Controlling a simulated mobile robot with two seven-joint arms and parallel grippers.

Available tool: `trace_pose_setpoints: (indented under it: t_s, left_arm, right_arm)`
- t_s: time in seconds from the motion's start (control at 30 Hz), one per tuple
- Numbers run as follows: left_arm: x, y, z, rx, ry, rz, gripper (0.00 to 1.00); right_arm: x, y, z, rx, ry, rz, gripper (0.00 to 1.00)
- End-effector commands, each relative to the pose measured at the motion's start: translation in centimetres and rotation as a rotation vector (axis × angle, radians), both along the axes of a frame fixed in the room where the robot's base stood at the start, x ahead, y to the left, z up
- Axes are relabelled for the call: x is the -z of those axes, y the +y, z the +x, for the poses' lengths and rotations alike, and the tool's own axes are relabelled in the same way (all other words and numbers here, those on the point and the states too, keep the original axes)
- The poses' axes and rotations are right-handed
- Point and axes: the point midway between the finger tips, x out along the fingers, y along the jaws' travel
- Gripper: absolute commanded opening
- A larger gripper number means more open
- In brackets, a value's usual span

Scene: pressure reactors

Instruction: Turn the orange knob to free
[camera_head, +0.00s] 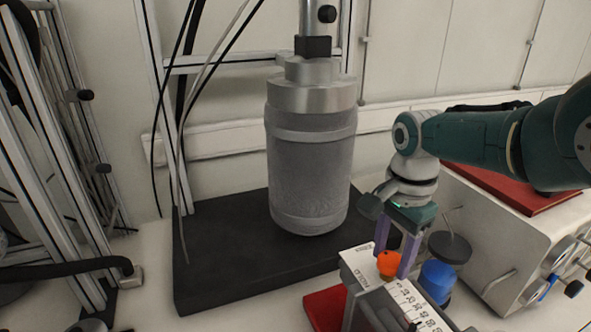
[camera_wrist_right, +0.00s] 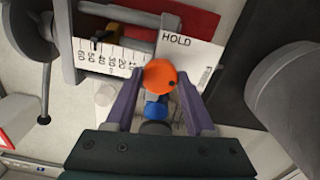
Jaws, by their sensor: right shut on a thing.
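The orange knob (camera_head: 389,263) sits on top of a white device (camera_head: 363,268) with a printed scale, at the lower right of the head view. In the right wrist view the knob (camera_wrist_right: 161,76) is in the middle, beside a plate with the word HOLD (camera_wrist_right: 185,52). My right gripper (camera_head: 396,262) comes down from above, and its two purple fingers stand on either side of the knob, shut on it. The fingers also flank the knob in the wrist view (camera_wrist_right: 158,88). My left gripper is not in view.
A grey cylindrical reactor (camera_head: 312,165) stands on a black base (camera_head: 230,262) left of the gripper. A white box with knobs (camera_head: 490,240) stands further right. A red book (camera_head: 525,185) lies on it.

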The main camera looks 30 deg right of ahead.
Motion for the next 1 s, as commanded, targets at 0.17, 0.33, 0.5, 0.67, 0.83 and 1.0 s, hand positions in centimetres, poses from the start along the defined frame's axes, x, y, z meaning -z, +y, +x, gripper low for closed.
trace_pose_setpoints:
  t_s: [0.17, 0.33, 0.5, 0.67, 0.83, 1.0]
  left_arm:
    - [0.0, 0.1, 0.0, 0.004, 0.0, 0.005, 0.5]
    - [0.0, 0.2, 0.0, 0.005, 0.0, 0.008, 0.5]
    - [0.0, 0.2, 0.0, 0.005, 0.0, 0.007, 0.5]
    - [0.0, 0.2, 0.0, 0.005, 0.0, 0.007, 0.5]
    - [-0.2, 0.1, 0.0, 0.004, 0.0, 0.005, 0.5]
    - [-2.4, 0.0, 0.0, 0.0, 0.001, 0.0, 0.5]
  right_arm:
    - [0.0, -0.1, 0.0, 0.004, 0.0, -0.001, 0.0]
    - [0.0, -0.1, 0.0, 0.004, 0.0, -0.001, 0.59]
    - [0.0, -0.1, 0.0, 0.003, 0.0, -0.001, 0.78]
    - [0.0, 0.0, 0.0, 0.002, 0.0, 0.0, 0.84]
    - [-0.3, 0.0, 0.0, 0.002, 0.0, 0.0, 0.84]
    - [-2.8, -0.1, 0.0, 0.002, -0.001, -0.001, 0.84]
